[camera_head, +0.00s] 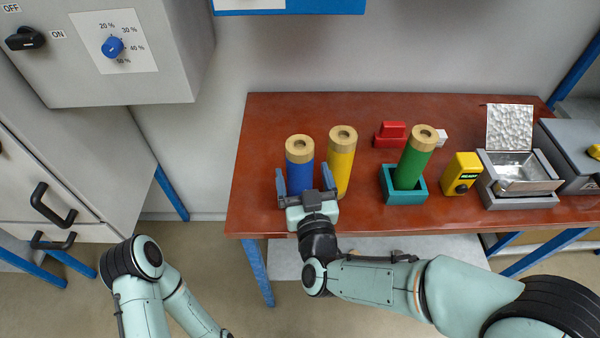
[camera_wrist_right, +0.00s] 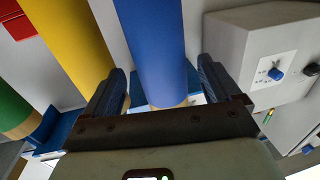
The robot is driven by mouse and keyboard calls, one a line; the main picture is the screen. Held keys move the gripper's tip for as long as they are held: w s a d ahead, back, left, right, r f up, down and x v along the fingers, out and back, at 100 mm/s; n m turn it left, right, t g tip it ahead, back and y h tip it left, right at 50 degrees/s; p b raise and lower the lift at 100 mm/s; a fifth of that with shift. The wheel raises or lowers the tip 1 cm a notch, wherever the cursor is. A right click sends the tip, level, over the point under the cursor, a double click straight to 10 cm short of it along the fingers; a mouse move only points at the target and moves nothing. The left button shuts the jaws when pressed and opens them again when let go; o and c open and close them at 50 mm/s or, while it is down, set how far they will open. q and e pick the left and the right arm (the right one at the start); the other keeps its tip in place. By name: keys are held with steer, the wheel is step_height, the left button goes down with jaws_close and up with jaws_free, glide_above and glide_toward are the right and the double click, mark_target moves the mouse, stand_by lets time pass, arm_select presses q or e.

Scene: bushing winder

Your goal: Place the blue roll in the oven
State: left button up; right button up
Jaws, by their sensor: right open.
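The blue roll (camera_head: 299,168), a blue cylinder with a tan top end, stands upright near the left end of the red-brown table. My right gripper (camera_head: 304,184) is open at its front, one finger on each side of the roll. In the right wrist view the blue roll (camera_wrist_right: 155,45) runs between the two open fingers (camera_wrist_right: 165,92); contact is not clear. A grey cabinet (camera_head: 50,165) with black handles stands at the far left and may be the oven; its front looks closed. My left arm shows at the lower left, but its gripper is out of view.
A yellow roll (camera_head: 341,160) stands close to the right of the blue one. A green roll (camera_head: 413,165) stands in a teal holder (camera_head: 404,196). A grey control box (camera_head: 120,50) hangs at upper left. The table (camera_head: 262,120) is bare left of the blue roll.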

steer(key=w, duration=0.3)
steer(key=shift+w+a+f, duration=0.1)
steer(key=shift+w+a, duration=0.1)
steer(key=shift+a, duration=0.15)
steer(key=shift+c, duration=0.3)
steer(key=c, duration=1.4)
